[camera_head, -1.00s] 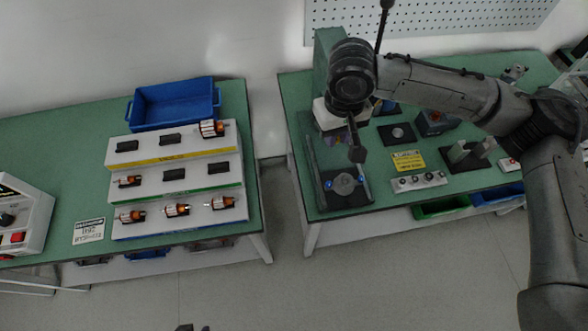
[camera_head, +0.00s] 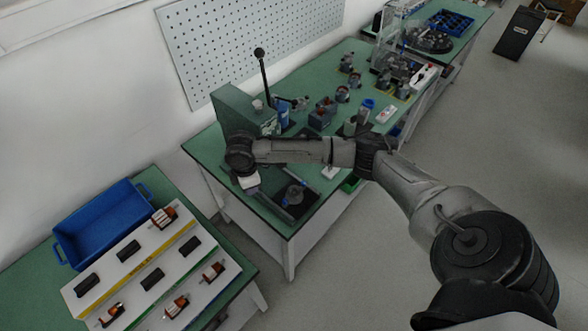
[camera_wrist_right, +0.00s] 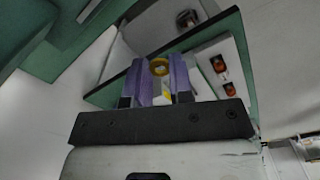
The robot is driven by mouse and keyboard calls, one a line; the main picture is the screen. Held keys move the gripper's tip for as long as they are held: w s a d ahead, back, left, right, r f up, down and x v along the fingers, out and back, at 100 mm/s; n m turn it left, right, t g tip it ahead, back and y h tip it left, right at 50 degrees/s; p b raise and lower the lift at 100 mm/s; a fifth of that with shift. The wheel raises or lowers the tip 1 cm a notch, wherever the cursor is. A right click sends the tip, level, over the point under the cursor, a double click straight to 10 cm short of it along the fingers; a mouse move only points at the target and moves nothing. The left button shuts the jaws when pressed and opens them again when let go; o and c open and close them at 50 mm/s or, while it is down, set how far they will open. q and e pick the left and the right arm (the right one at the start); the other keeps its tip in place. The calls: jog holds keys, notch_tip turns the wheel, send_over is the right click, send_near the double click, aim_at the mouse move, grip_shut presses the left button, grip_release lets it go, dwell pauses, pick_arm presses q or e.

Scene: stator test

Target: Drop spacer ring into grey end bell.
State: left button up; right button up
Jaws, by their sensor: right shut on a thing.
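My right gripper (camera_wrist_right: 158,88) has purple fingers and is shut on a small yellow-gold ring (camera_wrist_right: 158,67), which fits the spacer ring. In the head view its pale body (camera_head: 248,181) hangs below my wrist at the left end of the right-hand bench, beside a black fixture. A grey round part (camera_head: 295,193), possibly the grey end bell, sits on that fixture, to the right of the gripper. The ring and fingertips are too small or hidden to make out in the head view. My left gripper is not in view.
A green press (camera_head: 238,110) with a tall ball-topped lever (camera_head: 262,72) stands close behind my right wrist. Several grey parts are further along the bench. A stepped white rack (camera_head: 128,238) with orange rotors and a blue bin (camera_head: 103,222) stand on the left bench.

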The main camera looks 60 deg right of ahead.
jog(key=s+d+f+n+b, duration=0.1)
jog(key=s+d+f, duration=0.1)
jog(key=d+f, duration=0.1)
jog(key=s+d+f+n, duration=0.2)
jog(key=s+d+f, duration=0.1)
jog(key=d+f, duration=0.1)
jog(key=s+d+f+n+b, duration=0.1)
jog(key=s+d+f+n, duration=0.1)
jog(key=d, duration=0.4)
jog(key=shift+s+d+f+b, duration=0.15)
jog(key=shift+s+f, duration=0.1)
jog(key=shift+f, duration=0.35)
jog(key=shift+s+a+f+b, duration=0.1)
jog(key=shift+s+f+b, duration=0.1)
jog(key=shift+f, duration=0.4)
jog(key=shift+d, duration=0.1)
jog(key=shift+r+p, duration=0.1)
jog(key=shift+p, duration=0.35)
jog(key=shift+d, duration=0.1)
jog(key=shift+f, duration=0.25)
